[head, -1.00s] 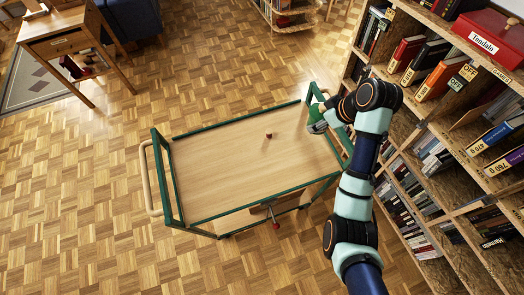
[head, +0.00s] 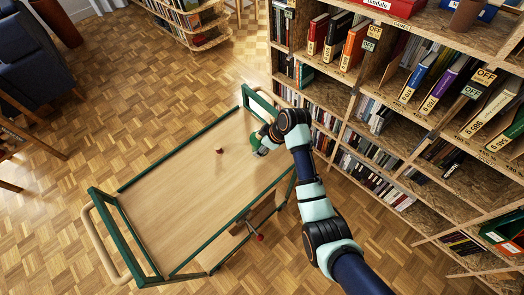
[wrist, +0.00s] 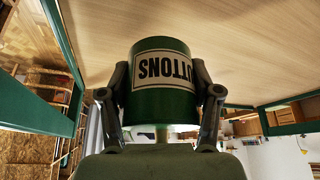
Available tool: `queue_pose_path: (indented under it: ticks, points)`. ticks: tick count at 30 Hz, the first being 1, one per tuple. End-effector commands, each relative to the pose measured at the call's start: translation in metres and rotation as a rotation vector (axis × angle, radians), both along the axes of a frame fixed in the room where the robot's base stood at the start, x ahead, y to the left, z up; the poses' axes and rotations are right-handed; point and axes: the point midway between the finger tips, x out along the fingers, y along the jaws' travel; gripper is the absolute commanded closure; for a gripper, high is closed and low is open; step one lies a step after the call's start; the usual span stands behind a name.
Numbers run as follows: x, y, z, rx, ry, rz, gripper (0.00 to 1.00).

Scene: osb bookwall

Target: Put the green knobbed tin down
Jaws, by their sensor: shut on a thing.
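The green tin (wrist: 163,103) fills the middle of the wrist view, with a white label reading BUTTONS upside down in the picture. My gripper (wrist: 160,80) is shut on it, one finger on each side. The tin's base end points toward the pale wooden cart top, so it looks upright. In the head view the tin (head: 254,139) shows as a small green patch at my gripper (head: 262,146), over the right end of the green-framed cart (head: 180,187). I cannot tell whether the tin touches the board.
A small dark red object (head: 219,150) sits on the cart top, left of my gripper. Most of the board is bare. Green rails edge the cart, with a raised end frame (head: 262,103) close to my gripper. A tall bookshelf (head: 384,128) stands on the right.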

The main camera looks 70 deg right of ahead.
Motion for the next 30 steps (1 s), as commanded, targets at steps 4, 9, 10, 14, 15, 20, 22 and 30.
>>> queue_pose_path:
  ticks: [4,9,10,14,15,20,22,30]
  points:
    - [0.0,0.001,-0.029,0.003,0.002,0.0,1.0]
    - [0.0,0.0,-0.039,0.0,0.0,0.0,1.0]
    - [0.0,0.0,-0.038,0.0,0.0,0.0,1.0]
    - [0.0,0.0,-0.039,0.0,0.0,0.0,1.0]
    - [0.0,0.0,-0.04,0.001,0.0,0.0,1.0]
    - [0.0,0.001,-0.042,0.002,0.002,0.0,0.2]
    - [0.0,0.001,-0.042,0.002,0.001,0.0,0.12]
    - [0.0,0.001,-0.041,0.002,0.001,0.0,0.12]
